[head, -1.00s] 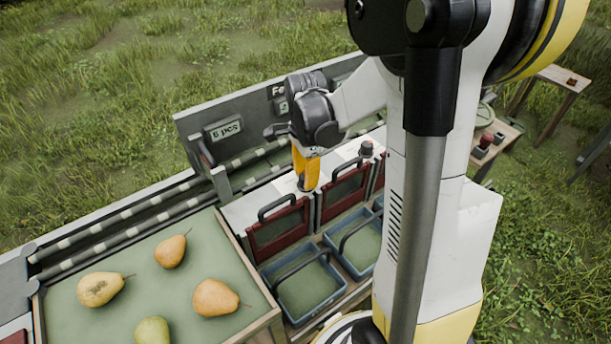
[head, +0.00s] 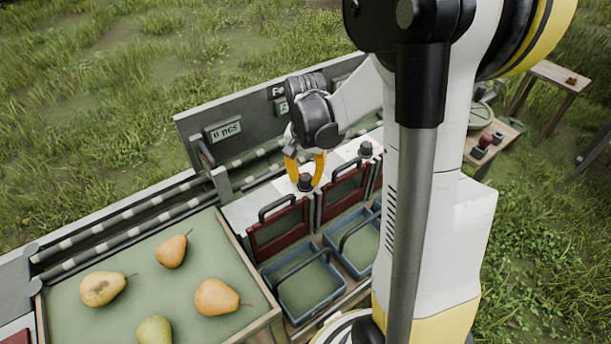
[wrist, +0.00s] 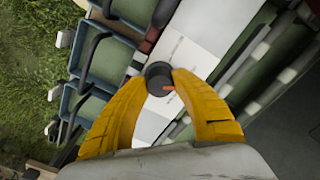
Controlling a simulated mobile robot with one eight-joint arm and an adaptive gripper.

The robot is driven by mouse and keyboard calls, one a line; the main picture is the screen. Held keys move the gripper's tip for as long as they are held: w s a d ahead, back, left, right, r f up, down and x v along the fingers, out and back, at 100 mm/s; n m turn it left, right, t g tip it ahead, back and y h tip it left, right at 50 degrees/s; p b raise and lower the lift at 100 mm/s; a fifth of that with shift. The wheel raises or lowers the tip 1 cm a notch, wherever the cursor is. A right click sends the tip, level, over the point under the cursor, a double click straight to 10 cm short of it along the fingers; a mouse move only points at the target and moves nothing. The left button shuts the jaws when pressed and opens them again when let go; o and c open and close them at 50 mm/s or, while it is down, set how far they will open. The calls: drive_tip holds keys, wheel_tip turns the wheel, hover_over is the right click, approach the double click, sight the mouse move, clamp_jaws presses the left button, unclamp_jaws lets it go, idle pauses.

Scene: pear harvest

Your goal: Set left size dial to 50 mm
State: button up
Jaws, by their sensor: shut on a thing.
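The left size dial (head: 305,182) is a small dark knob on the white panel (head: 240,212) above the left red-framed gate. In the wrist view the dial (wrist: 158,78) is round and dark grey with an orange pointer mark at its lower right. My gripper (head: 305,178) points down over it, with its yellow fingers on either side. In the wrist view the gripper (wrist: 160,82) has its fingertips against the dial's sides, shut on it. The scale marks around the dial are too small to read. A second dark dial (head: 366,150) stands farther right on the panel.
Red-framed gates (head: 279,228) with black handles stand in front of the panel, above blue bins (head: 300,283). Rollers (head: 120,224) run behind. A green tray (head: 75,318) with several pears lies at the left.

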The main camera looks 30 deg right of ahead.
sight(306, 176)
drive_tip(key=n, duration=1.2)
drive_tip(key=shift+n, duration=0.3)
idle(0.3)
drive_tip(key=o, duration=1.2)
wheel_tip(306, 176, up, 12)
